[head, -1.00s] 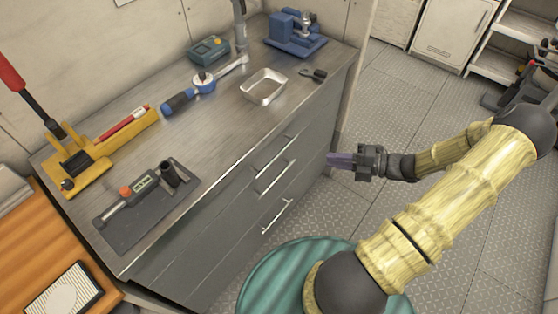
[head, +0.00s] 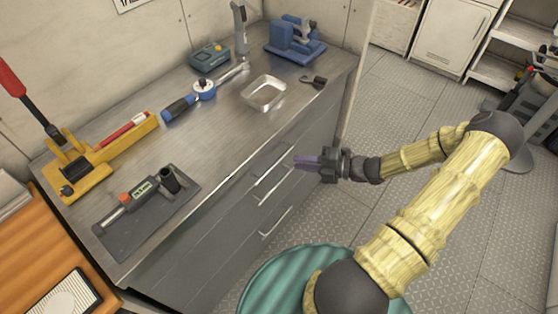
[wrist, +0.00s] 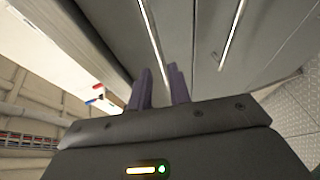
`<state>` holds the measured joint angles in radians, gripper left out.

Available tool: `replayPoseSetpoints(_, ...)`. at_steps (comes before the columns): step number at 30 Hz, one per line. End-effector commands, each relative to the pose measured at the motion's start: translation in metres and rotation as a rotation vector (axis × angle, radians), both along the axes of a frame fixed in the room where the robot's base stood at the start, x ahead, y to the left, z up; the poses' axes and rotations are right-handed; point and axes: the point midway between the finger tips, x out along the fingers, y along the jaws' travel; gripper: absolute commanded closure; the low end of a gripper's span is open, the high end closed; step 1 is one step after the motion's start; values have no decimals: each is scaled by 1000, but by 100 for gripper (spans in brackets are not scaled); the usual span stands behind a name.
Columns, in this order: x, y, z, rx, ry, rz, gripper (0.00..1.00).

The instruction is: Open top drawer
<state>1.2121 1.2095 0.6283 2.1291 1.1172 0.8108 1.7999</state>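The grey drawer cabinet (head: 222,222) has several drawers with long bar handles, and the drawers look closed. The top drawer's handle (head: 270,168) is the one nearest the countertop; it also shows in the wrist view (wrist: 152,42), ahead of the fingers. A second bar handle (head: 277,186) sits just below it and shows further right in the wrist view (wrist: 232,35). My gripper (head: 297,162) has purple fingers (wrist: 160,88) apart with an empty gap. It is in front of the drawer faces, near the handles' right ends, with no clear contact.
The metal countertop (head: 225,130) holds a metal tray (head: 264,92), a blue vise-like tool (head: 295,45), a yellow tool (head: 85,160) and a grey mat (head: 125,235). A teal round surface (head: 275,275) is at the bottom.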

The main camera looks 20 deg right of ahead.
Motion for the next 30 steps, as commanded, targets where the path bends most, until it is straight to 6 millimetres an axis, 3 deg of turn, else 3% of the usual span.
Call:
replayPoseSetpoints(9,28,48,-10,2,-1,3,81)
replayPoseSetpoints(13,36,60,-13,1,0,1,81)
replayPoseSetpoints(24,39,65,-14,-1,0,0,81)
replayPoseSetpoints(27,39,65,-14,-1,0,0,100)
replayPoseSetpoints(30,39,65,-14,-2,0,-1,100)
